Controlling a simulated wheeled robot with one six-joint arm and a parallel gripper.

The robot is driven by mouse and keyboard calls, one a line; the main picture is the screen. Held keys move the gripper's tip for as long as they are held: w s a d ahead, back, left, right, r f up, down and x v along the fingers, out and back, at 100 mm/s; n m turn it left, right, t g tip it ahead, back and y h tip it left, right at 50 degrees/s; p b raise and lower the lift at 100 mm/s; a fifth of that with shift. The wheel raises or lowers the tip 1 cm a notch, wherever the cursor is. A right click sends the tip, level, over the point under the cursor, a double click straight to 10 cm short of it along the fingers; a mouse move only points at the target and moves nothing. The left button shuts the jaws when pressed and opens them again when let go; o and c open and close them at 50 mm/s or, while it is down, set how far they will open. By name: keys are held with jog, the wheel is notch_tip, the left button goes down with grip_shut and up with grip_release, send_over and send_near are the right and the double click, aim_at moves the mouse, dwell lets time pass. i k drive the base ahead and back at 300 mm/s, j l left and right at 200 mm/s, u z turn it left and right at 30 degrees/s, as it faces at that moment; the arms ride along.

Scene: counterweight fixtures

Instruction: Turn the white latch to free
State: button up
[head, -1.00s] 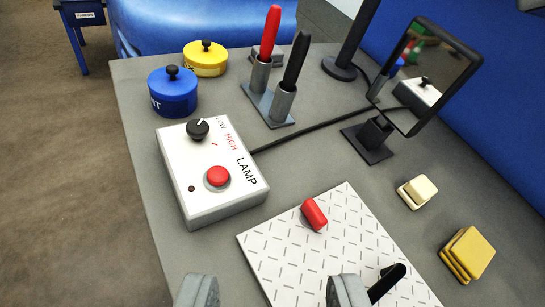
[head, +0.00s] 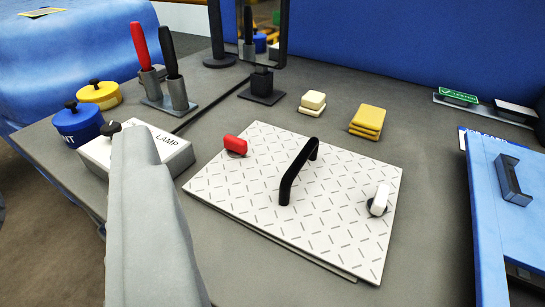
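The white latch (head: 379,200) is a small white bar on a dark round base near the right edge of the white patterned plate (head: 260,218). Its long side runs roughly toward and away from me, slightly tilted. A red latch (head: 235,144) sits at the plate's left corner, lying crosswise. A black arched handle (head: 298,168) stands between them. A large grey part of my gripper (head: 152,225) fills the lower left, well left of the white latch and not touching it. Only one finger-like part shows, so its opening is hidden.
A lamp box (head: 172,150), blue pot (head: 78,125), yellow pot (head: 99,95) and pen holder (head: 168,98) stand left. A mirror (head: 262,35), cream blocks (head: 312,103) and yellow blocks (head: 368,122) stand behind the plate. A blue case (head: 490,225) lies right; bare table separates it from the plate.

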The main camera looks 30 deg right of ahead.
aim_at(377, 206)
jog(key=z, duration=1.05)
